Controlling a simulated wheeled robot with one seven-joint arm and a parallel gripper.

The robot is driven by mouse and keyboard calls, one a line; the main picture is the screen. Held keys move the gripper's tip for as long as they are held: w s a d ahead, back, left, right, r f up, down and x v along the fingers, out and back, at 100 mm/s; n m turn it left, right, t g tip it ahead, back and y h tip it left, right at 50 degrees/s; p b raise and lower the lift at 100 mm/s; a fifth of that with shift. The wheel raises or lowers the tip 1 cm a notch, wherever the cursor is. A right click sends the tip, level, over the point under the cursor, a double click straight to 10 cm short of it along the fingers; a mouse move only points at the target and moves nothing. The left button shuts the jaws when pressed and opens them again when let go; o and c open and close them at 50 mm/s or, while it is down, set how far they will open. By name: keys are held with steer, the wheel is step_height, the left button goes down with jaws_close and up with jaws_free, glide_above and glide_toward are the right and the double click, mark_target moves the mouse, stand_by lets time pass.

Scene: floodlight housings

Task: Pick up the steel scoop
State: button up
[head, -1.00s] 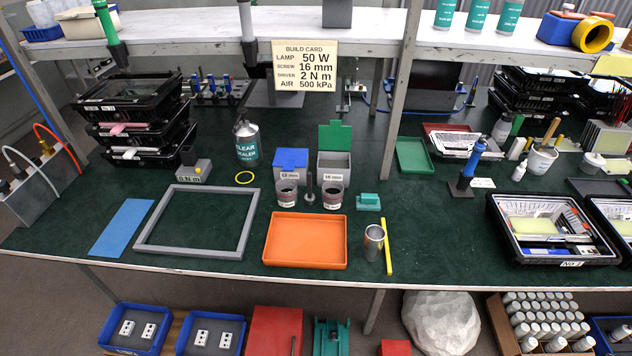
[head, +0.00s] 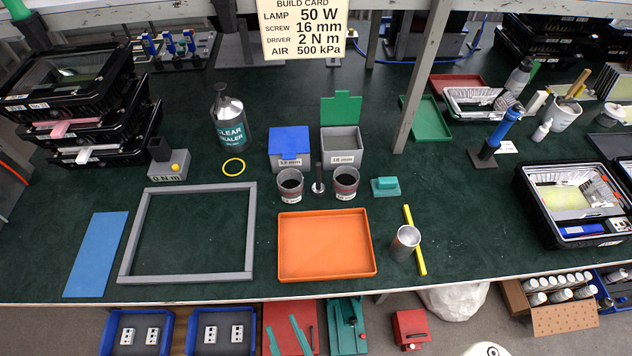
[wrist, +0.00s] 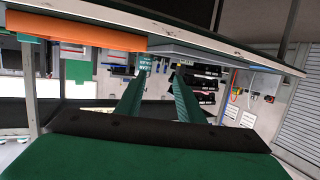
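A steel, cup-shaped vessel (head: 405,243), which looks like the steel scoop, stands on the green bench top near its front edge, right of the orange tray. A yellow bar (head: 415,240) lies close by on its right; I cannot tell whether they are joined. In the wrist view my gripper (wrist: 162,72) shows two green fingers spread apart with nothing between them. It is open.
The orange tray (head: 326,246), a grey frame (head: 250,235) and two dark-filled cups (head: 290,184) (head: 345,182) stand left of the scoop. A teal block (head: 385,187) is behind it. A black crate (head: 575,243) is far right. Bench top between scoop and crate is clear.

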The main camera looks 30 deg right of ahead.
steer(key=w+d, duration=0.2)
steer(key=w, duration=0.1)
steer(key=w+d+f+m+h, duration=0.1)
steer(key=w+d, duration=0.1)
steer(key=w, duration=0.2)
steer(key=w+d+h, duration=0.1)
steer(key=w+d, duration=0.1)
steer(key=w, duration=0.1)
steer(key=shift+w+f+g, duration=0.2)
steer(key=shift+f+g, duration=0.1)
steer(key=shift+f, duration=0.05)
steer(key=shift+m+h, duration=0.6)
steer(key=shift+m, duration=0.1)
steer(key=w+d, duration=0.1)
steer(key=w, duration=0.1)
steer(key=w+d, duration=0.4)
steer(key=shift+r, duration=0.4)
steer(key=w+d+r+m+h, duration=0.1)
steer(key=w+d+r, duration=0.2)
steer(key=w+d, duration=0.35)
steer(key=m+g+h, duration=0.1)
glide_toward(320, 168)
steer(key=x, duration=0.4)
steer(key=shift+w, duration=0.3)
steer(key=x, duration=1)
steer(key=shift+f, duration=0.3)
steer(key=shift+w, duration=0.1)
jaws_close()
